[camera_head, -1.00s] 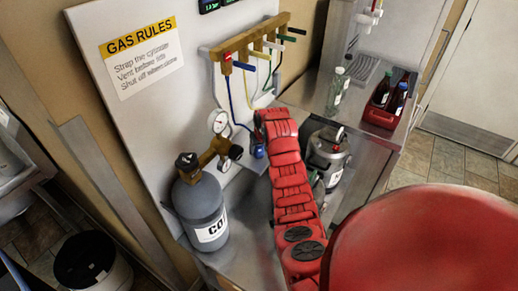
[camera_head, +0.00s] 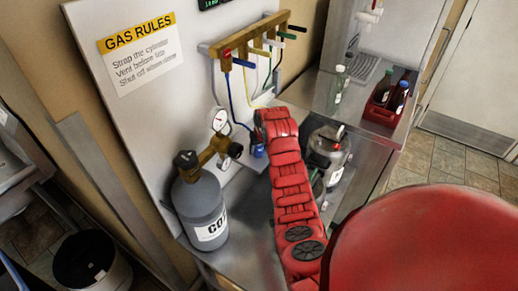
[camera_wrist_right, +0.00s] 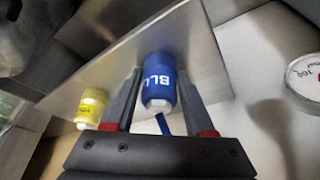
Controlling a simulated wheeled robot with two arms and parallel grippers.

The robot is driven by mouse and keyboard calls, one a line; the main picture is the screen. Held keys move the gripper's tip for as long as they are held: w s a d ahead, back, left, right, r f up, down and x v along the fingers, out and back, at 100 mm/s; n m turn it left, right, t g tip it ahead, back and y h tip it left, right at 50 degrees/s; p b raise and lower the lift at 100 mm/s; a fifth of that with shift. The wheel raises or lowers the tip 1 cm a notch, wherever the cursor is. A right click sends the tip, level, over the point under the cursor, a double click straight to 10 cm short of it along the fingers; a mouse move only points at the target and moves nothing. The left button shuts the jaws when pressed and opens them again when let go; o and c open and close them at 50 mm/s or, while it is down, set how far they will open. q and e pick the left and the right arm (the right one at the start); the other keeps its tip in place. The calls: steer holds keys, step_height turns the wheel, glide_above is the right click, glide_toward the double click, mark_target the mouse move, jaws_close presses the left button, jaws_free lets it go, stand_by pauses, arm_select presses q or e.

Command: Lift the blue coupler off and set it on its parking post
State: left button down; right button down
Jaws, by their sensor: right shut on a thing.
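The blue coupler (camera_wrist_right: 158,82), a short blue cylinder with white lettering, fills the gap between my right gripper's fingers (camera_wrist_right: 159,76) in the right wrist view. The gripper is shut on it. In the head view a small blue part of the coupler (camera_head: 258,151) shows by the tip of my red right arm, between the gas cylinder and the keg; the fingers are mostly hidden there. A blue hose (camera_head: 232,103) runs down to it from the manifold. I cannot tell what is under the coupler, nor identify its parking post. My left gripper is not in view.
A yellow coupler (camera_wrist_right: 91,108) stands close beside the left finger. A grey gas cylinder (camera_head: 203,212) with a gauge (camera_head: 219,120) stands left of my arm, a steel keg (camera_head: 328,150) right of it. The brass manifold (camera_head: 250,42) with several hoses hangs behind.

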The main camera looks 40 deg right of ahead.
jaws_free()
stand_by(0.5)
steer(key=shift+r, duration=0.15)
steer(key=shift+r, duration=3.6)
steer(key=shift+p, duration=0.3)
